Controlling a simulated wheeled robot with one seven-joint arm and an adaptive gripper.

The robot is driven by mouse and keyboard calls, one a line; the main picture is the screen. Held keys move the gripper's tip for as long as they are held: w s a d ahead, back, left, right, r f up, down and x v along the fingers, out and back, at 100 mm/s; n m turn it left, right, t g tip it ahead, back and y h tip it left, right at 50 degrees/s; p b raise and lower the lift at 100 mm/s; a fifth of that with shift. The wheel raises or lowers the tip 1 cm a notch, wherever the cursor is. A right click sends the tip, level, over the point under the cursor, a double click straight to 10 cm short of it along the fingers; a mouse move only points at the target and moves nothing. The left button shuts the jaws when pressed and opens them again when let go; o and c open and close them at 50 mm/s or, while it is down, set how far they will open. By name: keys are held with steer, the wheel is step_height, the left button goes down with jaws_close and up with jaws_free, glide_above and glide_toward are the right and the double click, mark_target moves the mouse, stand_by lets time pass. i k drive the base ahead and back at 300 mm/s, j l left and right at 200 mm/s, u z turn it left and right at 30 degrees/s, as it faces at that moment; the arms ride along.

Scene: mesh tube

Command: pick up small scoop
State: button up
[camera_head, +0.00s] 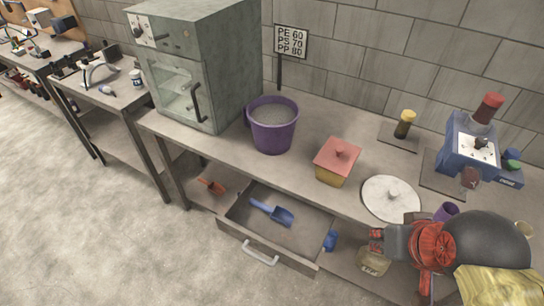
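A blue scoop (278,214) lies in an open drawer (304,227) under the bench, its handle toward the upper left. An orange scoop-like tool (211,186) lies on the lower shelf left of the drawer. Another small blue object (330,240) is at the drawer's right end; its shape is unclear. I cannot tell by size alone which is the small scoop.
The bench (335,115) carries a grey oven (205,75), a purple bucket (272,135), a red-lidded yellow box (336,165), a round white lid (391,198) and a blue device (475,145). The drawer juts out over open floor (120,240).

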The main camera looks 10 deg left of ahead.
mark_target(281, 215)
steer(key=k+l+u, duration=0.25)
steer(key=j+z, duration=0.15)
steer(key=z, duration=0.25)
steer(key=i+j+z, duration=0.1)
steer(key=z, duration=0.3)
steer(key=j+z, duration=0.2)
steer(key=z, duration=0.15)
steer(key=j+z, duration=0.2)
steer(key=z, duration=0.2)
steer(key=k+j+z, duration=0.15)
steer(key=j, duration=0.3)
steer(key=k+j+z, duration=0.15)
steer(key=j, duration=0.35)
steer(key=k+j+z, duration=0.15)
steer(key=j, duration=0.3)
steer(key=k+j+z, duration=0.2)
steer(key=j, duration=0.2)
steer(key=k+j+z, duration=0.15)
steer(key=j, duration=0.25)
steer(key=k+j+z, duration=0.15)
steer(key=j, duration=0.25)
steer(key=k+j, duration=0.5)
steer(key=j, duration=0.15)
steer(key=k+j, duration=0.45)
steer(key=j, duration=0.15)
